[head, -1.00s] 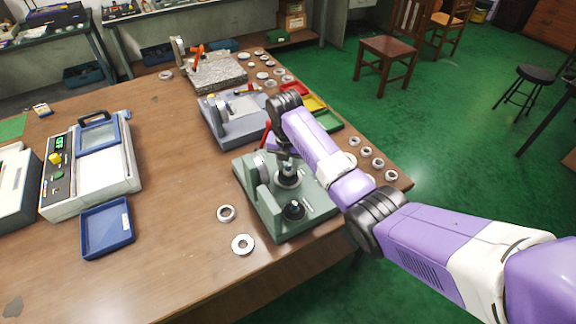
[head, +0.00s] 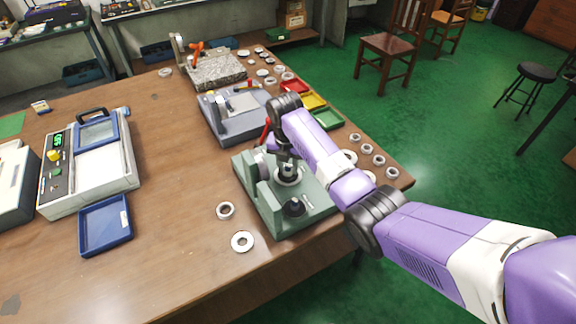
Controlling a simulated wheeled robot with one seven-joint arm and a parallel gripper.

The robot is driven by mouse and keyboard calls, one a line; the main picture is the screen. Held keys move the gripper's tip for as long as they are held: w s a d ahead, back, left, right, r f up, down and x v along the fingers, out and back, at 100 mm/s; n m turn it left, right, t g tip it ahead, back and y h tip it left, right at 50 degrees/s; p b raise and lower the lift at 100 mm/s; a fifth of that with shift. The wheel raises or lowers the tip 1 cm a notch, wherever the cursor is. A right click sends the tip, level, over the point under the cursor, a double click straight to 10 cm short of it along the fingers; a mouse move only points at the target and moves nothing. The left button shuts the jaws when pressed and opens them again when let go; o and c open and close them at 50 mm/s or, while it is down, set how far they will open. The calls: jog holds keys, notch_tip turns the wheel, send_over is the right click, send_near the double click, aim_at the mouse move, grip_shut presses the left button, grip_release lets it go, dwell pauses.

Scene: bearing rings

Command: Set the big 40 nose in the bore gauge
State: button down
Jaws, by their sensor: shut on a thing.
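The bore gauge (head: 262,205) is a green block with an upright plate, a round dial and a red lever, near the table's front right edge. My gripper (head: 288,162) points down over the gauge's pale round seat (head: 289,180). It is shut on a dark, silver-banded cylinder, which looks like the big 40 nose (head: 289,171). The nose is upright at the seat; I cannot tell whether it is fully down in it. My wrist and arm hide part of the fingers and the gauge's far right side. A second black nose (head: 295,207) stands on the gauge's near part.
Two loose rings (head: 242,241) lie in front of the gauge. A grey fixture (head: 232,120) and small coloured trays (head: 313,102) are behind. A blue tray (head: 105,225) is at left; the table between is clear.

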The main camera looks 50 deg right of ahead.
jog(key=shift+f, duration=0.1)
jog(key=c, duration=0.9)
grip_release()
jog(key=shift+s+a+r+b, duration=0.1)
jog(key=shift+a+r+b, duration=0.05)
jog(key=shift+r, duration=1.1)
jog(key=shift+s+a+r+b, duration=0.1)
jog(key=shift+r+b, duration=0.1)
jog(key=shift+r, duration=1.1)
jog(key=shift+s+a+r+b, duration=0.1)
jog(key=shift+a+r+b, duration=0.05)
jog(key=shift+r, duration=1.1)
